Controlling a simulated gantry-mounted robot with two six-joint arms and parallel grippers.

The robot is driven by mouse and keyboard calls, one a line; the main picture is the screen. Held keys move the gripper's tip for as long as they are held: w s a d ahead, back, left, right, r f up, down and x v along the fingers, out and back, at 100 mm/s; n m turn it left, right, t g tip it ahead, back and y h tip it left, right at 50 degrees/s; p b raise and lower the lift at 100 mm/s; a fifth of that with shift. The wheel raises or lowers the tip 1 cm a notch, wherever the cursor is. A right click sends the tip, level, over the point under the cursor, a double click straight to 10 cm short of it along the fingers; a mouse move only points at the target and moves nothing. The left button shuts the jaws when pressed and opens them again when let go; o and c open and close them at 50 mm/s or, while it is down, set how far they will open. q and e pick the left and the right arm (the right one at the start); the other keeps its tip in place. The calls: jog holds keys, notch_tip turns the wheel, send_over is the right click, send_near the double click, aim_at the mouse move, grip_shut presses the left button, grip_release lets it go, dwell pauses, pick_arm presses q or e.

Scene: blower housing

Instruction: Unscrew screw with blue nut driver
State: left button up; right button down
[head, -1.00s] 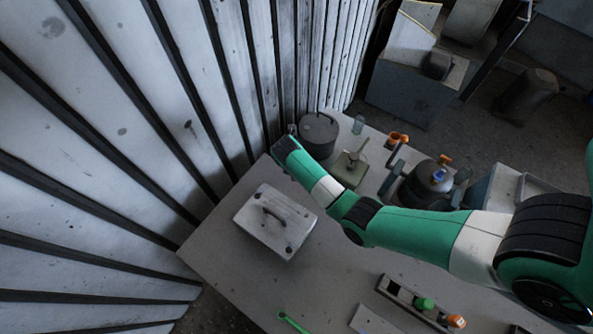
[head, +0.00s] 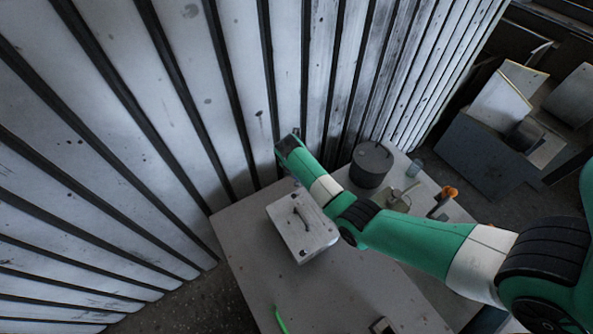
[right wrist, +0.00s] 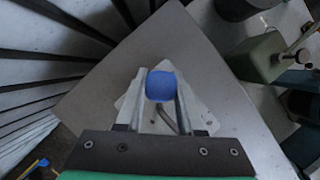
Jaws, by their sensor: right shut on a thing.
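In the right wrist view my right gripper (right wrist: 160,98) is shut on a blue rounded thing (right wrist: 160,85), which looks like the handle of the blue nut driver. The rest of the driver is hidden behind it. The gripper hangs over the pale plate-like box with a dark handle (right wrist: 207,118). In the head view my right arm reaches in from the right across the table, and its jaws cannot be made out. The box (head: 318,232) lies on the table left of the arm. No screw can be made out. My left gripper is not in view.
The grey table (head: 262,262) stands beside a slatted wall (head: 230,90). A dark round pot (head: 371,165), a small green device (head: 392,198) and an orange-handled item (head: 447,192) stand at its back. A green tool (head: 280,318) lies near the front.

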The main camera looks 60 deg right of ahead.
notch_tip(320, 180, down, 4)
jog(key=b, duration=0.4)
jog(key=shift+f, duration=0.15)
jog(key=shift+f+b, duration=0.3)
jog(key=shift+f, duration=0.2)
jog(key=shift+a+f, duration=0.1)
jog(key=shift+f, duration=0.2)
jog(key=shift+r+p, duration=0.1)
jog(key=shift+p, duration=0.35)
